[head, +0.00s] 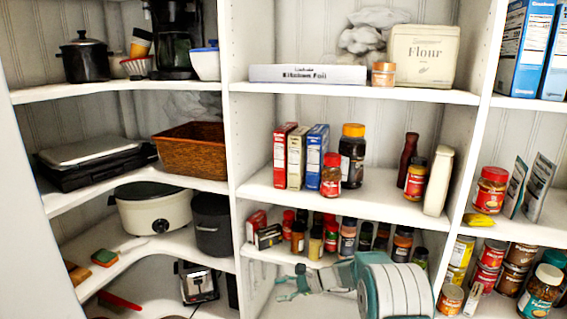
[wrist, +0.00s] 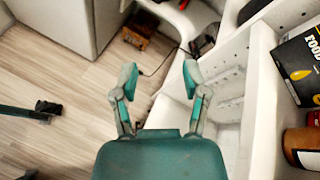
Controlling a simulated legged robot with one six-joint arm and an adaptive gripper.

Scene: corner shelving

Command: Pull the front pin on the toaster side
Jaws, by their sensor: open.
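The silver and black toaster (head: 197,283) stands on the low corner shelf at the left in the head view. My gripper (head: 281,288) is to the right of the toaster, in front of the middle shelving bay, with its fingers pointing left. In the wrist view my gripper (wrist: 160,78) has its two teal fingers spread wide with nothing between them. I cannot make out the front pin in either view. In the wrist view, a white shelf side panel (wrist: 232,95) with small dark marks stands just right of the fingers.
A white upright divider (head: 233,150) separates the corner shelves from the middle bay. Spice jars (head: 316,243) stand close behind my arm. In the wrist view, a black box (wrist: 299,65) and brown jar (wrist: 302,147) are at right. Open wooden floor (wrist: 60,80) is at left.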

